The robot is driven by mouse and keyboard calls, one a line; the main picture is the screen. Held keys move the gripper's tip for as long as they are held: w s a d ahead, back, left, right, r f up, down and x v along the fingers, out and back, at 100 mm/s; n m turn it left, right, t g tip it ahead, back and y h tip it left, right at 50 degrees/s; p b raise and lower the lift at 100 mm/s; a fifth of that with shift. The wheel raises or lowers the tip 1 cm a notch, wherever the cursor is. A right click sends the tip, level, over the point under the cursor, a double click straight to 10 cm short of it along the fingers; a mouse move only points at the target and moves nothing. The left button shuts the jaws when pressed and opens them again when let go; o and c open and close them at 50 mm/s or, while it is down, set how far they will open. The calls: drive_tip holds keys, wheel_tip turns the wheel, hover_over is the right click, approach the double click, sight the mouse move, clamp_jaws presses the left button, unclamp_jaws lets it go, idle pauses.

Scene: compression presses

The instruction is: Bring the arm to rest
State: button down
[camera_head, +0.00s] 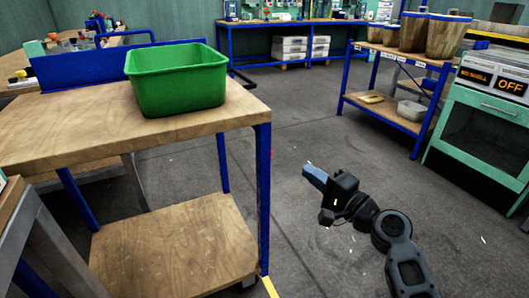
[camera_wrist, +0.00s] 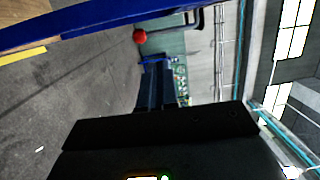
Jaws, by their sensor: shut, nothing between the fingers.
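My gripper (camera_head: 314,171) is in the head view, held over open floor to the right of the wooden cart. Its blue fingers are together and empty, pointing up and to the left. The fingers also show in the wrist view (camera_wrist: 157,72), side by side with nothing held. My dark arm runs from the gripper down to the lower right of the head view.
A green bin (camera_head: 176,85) stands on the blue-framed wooden cart (camera_head: 60,135) at left. A blue-framed shelf (camera_head: 390,60) with wooden buckets and a green machine marked OFF (camera_head: 487,115) stand at right. A workbench (camera_head: 290,24) lines the back. Floor between is clear.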

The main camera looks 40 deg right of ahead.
drive_tip(key=s+a+f+n+g+h, duration=0.1)
drive_tip(key=s+a+f+n+g, duration=0.35)
drive_tip(key=s+a+f, duration=0.6)
drive_tip(key=s+a+r+n+y, duration=0.1)
drive_tip(key=s+a+r+n, duration=0.3)
drive_tip(key=s, duration=0.3)
drive_tip(key=s+a+r+n+y, duration=0.1)
drive_tip(key=s+a+r+n, duration=0.1)
drive_tip(key=s+a+n, duration=0.45)
drive_tip(key=s+a+r+n+y, duration=0.15)
drive_tip(key=s+r+n, duration=0.25)
drive_tip(key=s, duration=0.5)
wheel_tip(320, 180, up, 25)
drive_tip(key=p, duration=2.5)
drive_tip(key=shift+w+t+h, duration=0.15)
drive_tip(key=shift+t+h, duration=0.2)
drive_tip(key=shift+h, duration=0.1)
